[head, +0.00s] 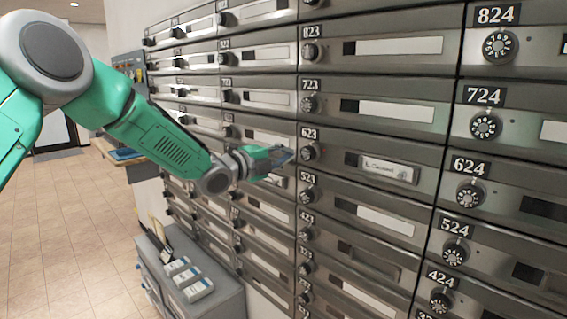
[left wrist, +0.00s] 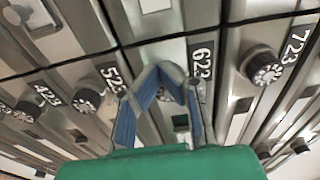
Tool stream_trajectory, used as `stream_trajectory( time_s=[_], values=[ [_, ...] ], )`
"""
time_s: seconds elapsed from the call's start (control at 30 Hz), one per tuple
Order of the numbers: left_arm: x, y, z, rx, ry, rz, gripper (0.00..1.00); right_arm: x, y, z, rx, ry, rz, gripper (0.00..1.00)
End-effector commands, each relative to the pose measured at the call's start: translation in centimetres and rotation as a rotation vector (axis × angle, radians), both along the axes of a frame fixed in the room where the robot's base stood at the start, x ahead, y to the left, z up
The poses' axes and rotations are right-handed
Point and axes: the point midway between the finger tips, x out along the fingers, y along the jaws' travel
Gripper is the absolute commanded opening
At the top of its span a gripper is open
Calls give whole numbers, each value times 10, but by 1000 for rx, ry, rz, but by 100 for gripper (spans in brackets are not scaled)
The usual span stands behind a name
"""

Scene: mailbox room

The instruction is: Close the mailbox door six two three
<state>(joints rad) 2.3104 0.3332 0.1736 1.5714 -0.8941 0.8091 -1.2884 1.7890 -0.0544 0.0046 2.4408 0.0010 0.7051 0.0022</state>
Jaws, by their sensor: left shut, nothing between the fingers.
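The door of mailbox 623 (head: 350,145) is in the middle of the wall in the head view. It has a black dial at its left and a name label, and it looks flush or nearly flush with its neighbours; I cannot tell whether a small gap is left. My left gripper (head: 287,156) is shut and empty, with its fingertips just left of the 623 dial. Whether they touch the wall is unclear. In the left wrist view the gripper (left wrist: 180,80) is in front of the 623 plate (left wrist: 203,60), and its fingers cover part of the dial area. My right gripper is out of view.
Mailboxes 723 (head: 400,110) above, 523 (head: 375,222) below and 624 (head: 530,207) at the right look shut. A grey cabinet (head: 225,295) with small boxes on top stands at the lower left. The tiled floor (head: 70,230) at the left is clear.

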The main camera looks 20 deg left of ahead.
Motion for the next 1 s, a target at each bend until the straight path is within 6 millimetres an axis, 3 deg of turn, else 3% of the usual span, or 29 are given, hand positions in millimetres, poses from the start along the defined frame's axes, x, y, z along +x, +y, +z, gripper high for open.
stream_trajectory(
  time_s=[0.63,0.87,0.97,1.0],
  values=[
    [-32,88,-1,0,1,2,0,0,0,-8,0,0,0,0],
    [-34,94,-2,-1,4,1,0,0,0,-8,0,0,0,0],
    [-36,89,-16,-29,45,6,0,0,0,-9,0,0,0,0],
    [-38,84,-29,-53,81,9,0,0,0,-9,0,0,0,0]
  ],
)
